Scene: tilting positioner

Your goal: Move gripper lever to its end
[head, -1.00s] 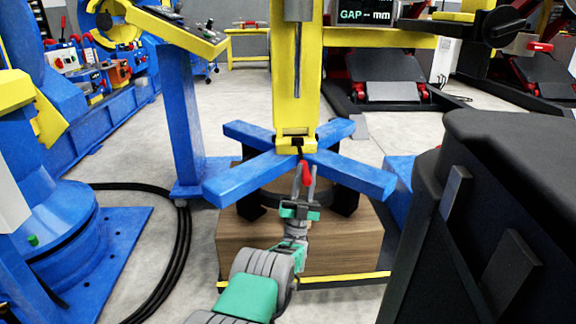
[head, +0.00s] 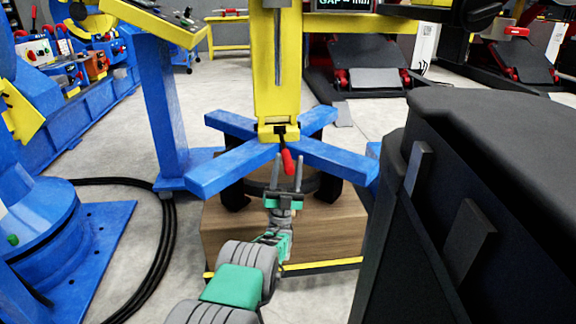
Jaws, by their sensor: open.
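The gripper lever has a red handle (head: 288,161) and hangs from a dark pivot at the foot of the yellow column (head: 275,80). It points down and slightly to the right, in front of the blue cross-shaped frame (head: 240,168). My gripper (head: 288,160) is open, its two grey fingers pointing up toward the lever. In the picture the red handle shows between the fingertips, its lower end overlapping the gap. I cannot tell whether the fingers touch it.
A wooden block (head: 235,232) with a yellow-striped base stands under the frame. A large black cabinet (head: 480,130) takes up the right foreground. A blue post (head: 168,110) stands to the left. Black cables (head: 165,240) lie on the grey floor.

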